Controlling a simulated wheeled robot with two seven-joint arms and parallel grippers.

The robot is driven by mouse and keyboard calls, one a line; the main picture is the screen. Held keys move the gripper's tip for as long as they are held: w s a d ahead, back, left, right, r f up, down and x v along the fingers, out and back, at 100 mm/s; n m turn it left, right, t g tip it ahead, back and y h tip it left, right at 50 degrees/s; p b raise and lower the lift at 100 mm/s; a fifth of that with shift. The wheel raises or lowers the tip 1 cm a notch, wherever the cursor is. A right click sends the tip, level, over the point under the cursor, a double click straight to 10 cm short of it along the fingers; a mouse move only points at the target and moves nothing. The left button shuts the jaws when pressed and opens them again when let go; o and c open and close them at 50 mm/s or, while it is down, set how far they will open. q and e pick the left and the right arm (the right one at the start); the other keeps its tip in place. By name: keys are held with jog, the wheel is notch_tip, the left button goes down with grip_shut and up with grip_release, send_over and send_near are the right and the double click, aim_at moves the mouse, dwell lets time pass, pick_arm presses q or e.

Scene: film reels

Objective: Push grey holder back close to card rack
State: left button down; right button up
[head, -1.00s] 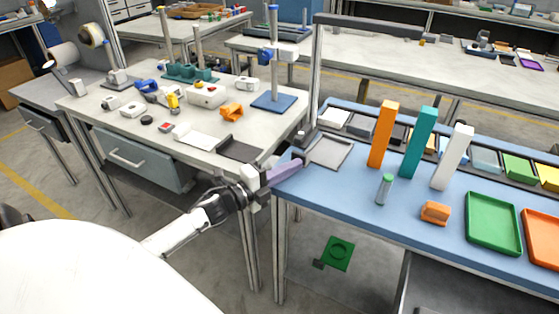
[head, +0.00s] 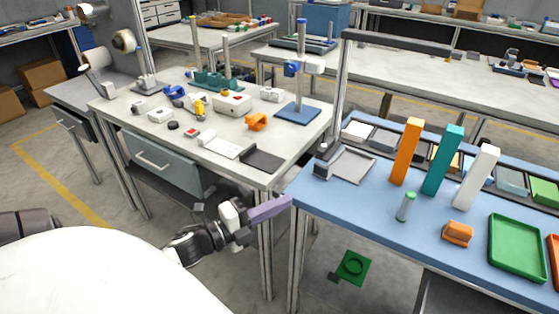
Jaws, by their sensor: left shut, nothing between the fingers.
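The grey holder (head: 352,166), a shallow grey tray with a darker raised block at its left end, lies on the left end of the blue-topped table. The card rack (head: 382,139), a long dark row of compartments with coloured pieces, runs behind it. A narrow strip seems to separate them; contact is hard to judge. My left gripper (head: 284,203), with purple fingers, is shut and empty. It is by the table's near left corner, in front of and left of the holder, apart from it. My right gripper is not in view.
Orange (head: 406,152), teal (head: 442,160) and white (head: 476,178) upright blocks stand right of the holder. A green-capped cylinder (head: 405,207) and an orange piece (head: 457,233) are nearer. A white table (head: 215,155) stands left. A green part (head: 352,267) lies on the floor.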

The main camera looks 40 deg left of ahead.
pick_arm(q)
jog(key=shift+f, duration=0.1)
jog(key=s+d+f+n+g, duration=0.4)
jog(key=s+d+f+n, duration=0.4)
jog(key=d+f+n, duration=0.1)
jog(key=s+d+f+n+g+y, duration=0.1)
jog(key=s+d+f+n+g, duration=0.4)
jog(key=s+d+f+n, duration=0.3)
jog(key=d+f+n, duration=0.1)
jog(key=d+f, duration=0.1)
jog(key=d, duration=0.2)
jog(key=shift+s+f, duration=0.15)
jog(key=shift+f, duration=0.2)
